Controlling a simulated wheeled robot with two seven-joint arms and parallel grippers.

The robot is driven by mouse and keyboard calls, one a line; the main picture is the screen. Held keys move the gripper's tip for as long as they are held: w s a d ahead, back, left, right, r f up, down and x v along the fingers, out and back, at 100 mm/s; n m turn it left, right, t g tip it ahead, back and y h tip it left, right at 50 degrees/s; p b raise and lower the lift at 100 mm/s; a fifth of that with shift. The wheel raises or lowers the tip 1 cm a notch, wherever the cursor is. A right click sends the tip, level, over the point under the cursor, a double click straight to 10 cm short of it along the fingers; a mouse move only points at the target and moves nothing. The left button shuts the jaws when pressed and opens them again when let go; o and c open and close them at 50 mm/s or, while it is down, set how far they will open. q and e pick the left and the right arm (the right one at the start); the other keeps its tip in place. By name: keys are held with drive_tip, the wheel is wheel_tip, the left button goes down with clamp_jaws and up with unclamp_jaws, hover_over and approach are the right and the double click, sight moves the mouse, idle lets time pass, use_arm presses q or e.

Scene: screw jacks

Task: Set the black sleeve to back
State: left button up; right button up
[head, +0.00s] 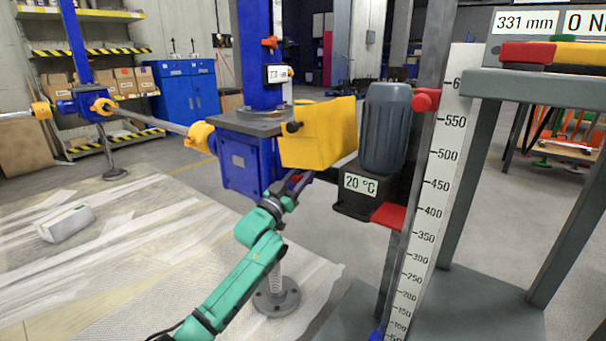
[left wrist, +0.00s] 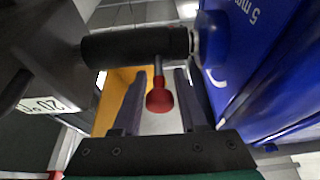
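The black sleeve (left wrist: 125,47) lies across the upper part of the left wrist view, between the grey motor side and the blue gearbox (left wrist: 255,70). A short lever with a red knob (left wrist: 160,98) sticks out of the sleeve towards the camera. My left gripper (left wrist: 159,82) is open, with one finger on each side of the lever and knob; gaps show on both sides. In the head view my left gripper (head: 300,180) reaches up under the yellow cover (head: 318,140), which hides the sleeve. My right gripper is not in view.
The grey motor (head: 385,128) stands right of the cover, above a "20 °C" label. The blue gearbox also shows in the head view (head: 240,165). A tall scale (head: 430,210) and grey frame stand at right. A white block (head: 66,223) lies on the floor at left.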

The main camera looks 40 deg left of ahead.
use_arm(q)
clamp_jaws()
drive_tip(key=shift+f, duration=0.1)
idle(1.1)
